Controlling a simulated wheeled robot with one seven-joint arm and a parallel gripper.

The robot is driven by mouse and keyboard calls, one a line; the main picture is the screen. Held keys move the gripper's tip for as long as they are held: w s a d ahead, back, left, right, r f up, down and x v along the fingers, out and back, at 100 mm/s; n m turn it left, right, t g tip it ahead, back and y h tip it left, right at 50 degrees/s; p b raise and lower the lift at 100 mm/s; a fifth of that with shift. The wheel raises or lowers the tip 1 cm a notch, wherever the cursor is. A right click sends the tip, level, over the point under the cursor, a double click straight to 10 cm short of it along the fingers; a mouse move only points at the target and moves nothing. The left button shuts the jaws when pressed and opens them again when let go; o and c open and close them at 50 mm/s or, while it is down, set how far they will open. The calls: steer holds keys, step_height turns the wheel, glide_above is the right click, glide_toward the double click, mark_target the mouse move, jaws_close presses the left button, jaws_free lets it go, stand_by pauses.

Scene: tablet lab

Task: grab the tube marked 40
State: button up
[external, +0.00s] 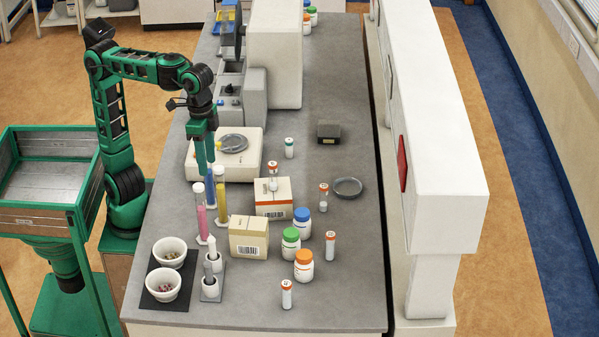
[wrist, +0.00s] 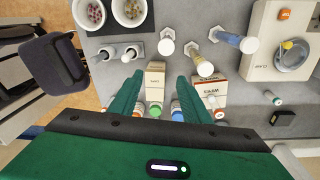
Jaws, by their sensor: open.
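Small tubes with orange-ringed caps stand on the grey bench in the external view: one on top of an orange-striped carton (external: 273,170), one right of that carton (external: 323,196), one farther forward (external: 330,245) and one near the front edge (external: 286,294). A tube with a teal cap (external: 289,148) stands farther back. Their numbers are too small to read, so I cannot tell which is marked 40. My gripper (external: 205,166) is open and empty, pointing down above the cylinders. In the wrist view its spread fingers (wrist: 157,88) straddle the plain carton below.
Tall cylinders with pink (external: 202,218), blue and yellow (external: 221,203) liquid stand close to my gripper. A plain carton (external: 248,238), white bottles (external: 304,266) and two bowls (external: 163,284) crowd the front.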

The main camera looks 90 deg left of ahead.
steer(key=w+d+f+n+t+y, duration=0.25)
steer(key=w+d, duration=0.45)
steer(key=w, duration=0.4)
steer(key=w+d+f+n+t+y, duration=0.2)
steer(key=w+d+f+n+t, duration=0.15)
steer(key=w+d, duration=0.6)
steer(key=s+d+r+n+t+y, duration=0.1)
steer(key=s+d+r+t+y, duration=0.3)
steer(key=d, duration=0.4)
steer(key=s+d+r+n+t+y, duration=0.1)
steer(key=s+d+r+t+y, duration=0.15)
steer(key=d+t, duration=0.4)
steer(key=g, duration=0.2)
glide_toward(283, 294)
steer(key=shift+w+a+r+n+h, duration=0.15)
steer(key=shift+a+n+h, duration=0.15)
steer(key=shift+w+a, duration=0.1)
steer(key=shift+w, duration=0.05)
steer(key=x, duration=0.5)
steer(key=shift+x, duration=2.7)
steer(key=shift+c, duration=0.3)
